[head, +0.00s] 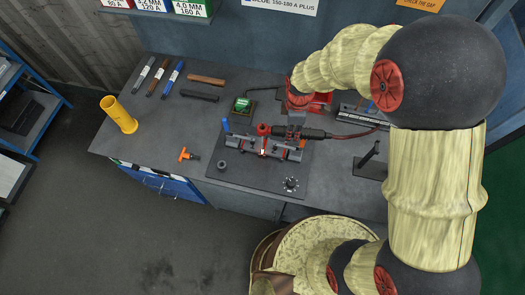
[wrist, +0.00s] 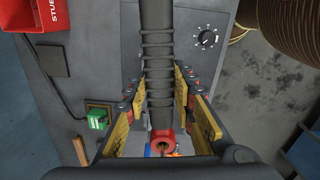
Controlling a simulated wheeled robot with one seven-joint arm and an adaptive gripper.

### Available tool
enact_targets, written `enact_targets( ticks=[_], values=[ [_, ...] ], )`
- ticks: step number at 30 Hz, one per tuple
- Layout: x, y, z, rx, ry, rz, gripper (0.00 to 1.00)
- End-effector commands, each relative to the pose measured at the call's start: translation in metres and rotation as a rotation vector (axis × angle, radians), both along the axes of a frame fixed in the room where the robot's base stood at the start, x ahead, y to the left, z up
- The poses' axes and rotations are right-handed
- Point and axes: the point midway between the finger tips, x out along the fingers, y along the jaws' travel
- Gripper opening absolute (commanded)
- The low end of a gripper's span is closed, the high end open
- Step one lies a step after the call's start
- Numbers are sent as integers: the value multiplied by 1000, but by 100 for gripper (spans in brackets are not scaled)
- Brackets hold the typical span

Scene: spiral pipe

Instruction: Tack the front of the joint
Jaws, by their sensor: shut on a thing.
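My gripper (head: 297,122) is shut on a black welding torch (head: 312,134) with a red head (head: 263,129). The torch lies level, its head to the left, above a grey pipe joint (head: 282,152) clamped in a fixture on a dark plate (head: 240,183). In the wrist view my gripper's yellow-padded fingers (wrist: 160,112) stand on both sides of the torch's ribbed black handle (wrist: 157,50). The red head (wrist: 163,141) shows at the bottom. My gripper's body and the torch hide most of the joint there. Whether the torch touches the joint cannot be told.
A dial (head: 291,184) sits on the plate's front right. An orange clamp (head: 187,154) and a small grey ring (head: 222,166) lie left. A yellow tube (head: 119,114) stands at the bench's left end.

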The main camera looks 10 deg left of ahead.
Motion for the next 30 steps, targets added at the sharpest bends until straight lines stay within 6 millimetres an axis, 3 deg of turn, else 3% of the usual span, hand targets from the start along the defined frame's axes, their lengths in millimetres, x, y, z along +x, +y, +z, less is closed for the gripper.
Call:
enact_targets(
  ticks=[8,24,30],
  values=[
    [1,0,11,1,-2,0,0],
    [1,0,58,1,-2,0,0],
    [1,0,64,1,-2,0,0]
  ],
)
